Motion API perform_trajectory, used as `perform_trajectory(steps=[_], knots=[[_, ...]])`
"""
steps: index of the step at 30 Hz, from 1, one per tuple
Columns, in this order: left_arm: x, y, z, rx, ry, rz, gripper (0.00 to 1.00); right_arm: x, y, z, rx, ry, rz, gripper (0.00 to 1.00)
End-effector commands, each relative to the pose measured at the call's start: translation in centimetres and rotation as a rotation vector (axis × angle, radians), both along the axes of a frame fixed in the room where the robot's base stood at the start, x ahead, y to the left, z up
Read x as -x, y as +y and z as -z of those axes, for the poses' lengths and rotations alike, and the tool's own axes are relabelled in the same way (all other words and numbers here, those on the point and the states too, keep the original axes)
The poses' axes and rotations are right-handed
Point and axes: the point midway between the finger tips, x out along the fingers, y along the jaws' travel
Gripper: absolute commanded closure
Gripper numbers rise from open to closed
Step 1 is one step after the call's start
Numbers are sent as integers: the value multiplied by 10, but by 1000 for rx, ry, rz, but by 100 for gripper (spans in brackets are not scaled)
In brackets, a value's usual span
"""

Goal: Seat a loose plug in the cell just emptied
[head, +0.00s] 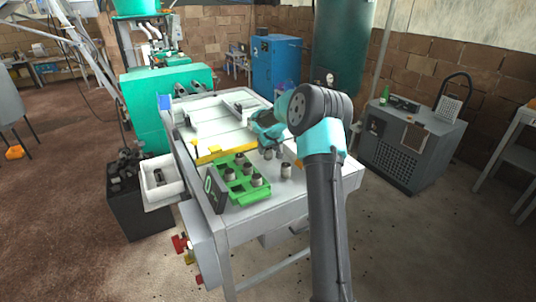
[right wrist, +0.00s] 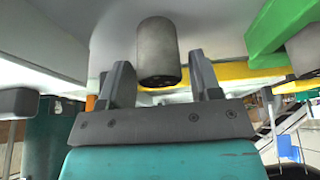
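A green tray (head: 234,195) on the white table holds several grey cylindrical plugs (head: 256,180); which of its cells are empty is too small to tell. A loose grey plug (head: 286,171) stands upright on the table, right of the tray. My right gripper (head: 273,155) is low over the table, just behind that plug. In the right wrist view, the open fingers (right wrist: 160,62) point at a grey plug (right wrist: 157,45), which appears between the fingertips with gaps on both sides. The tray (right wrist: 282,22) and another plug (right wrist: 305,50) show at the right there. My left gripper is not in view.
A yellow bar (head: 220,153) lies behind the tray. A dark display panel (head: 214,190) stands at the tray's left front. A white bin (head: 153,190) with a dark piece inside sits left of the table. The tabletop right of the loose plug looks clear, partly hidden by my arm.

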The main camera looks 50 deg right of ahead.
Motion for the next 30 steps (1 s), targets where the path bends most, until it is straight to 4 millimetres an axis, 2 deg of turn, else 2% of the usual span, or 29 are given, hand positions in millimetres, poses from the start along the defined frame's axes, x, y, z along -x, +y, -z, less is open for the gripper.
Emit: perform_trajectory(steps=[2, 12, 23, 30], knots=[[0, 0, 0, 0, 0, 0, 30, 0, 0, 0, 0, 0, 0, 50], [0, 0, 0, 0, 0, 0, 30, 0, 0, 0, 0, 0, 0, 82], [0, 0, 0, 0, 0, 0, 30, 0, 0, -6, 0, -1, 0, 83], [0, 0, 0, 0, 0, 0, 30, -1, 0, -40, 2, -2, -1, 83]])
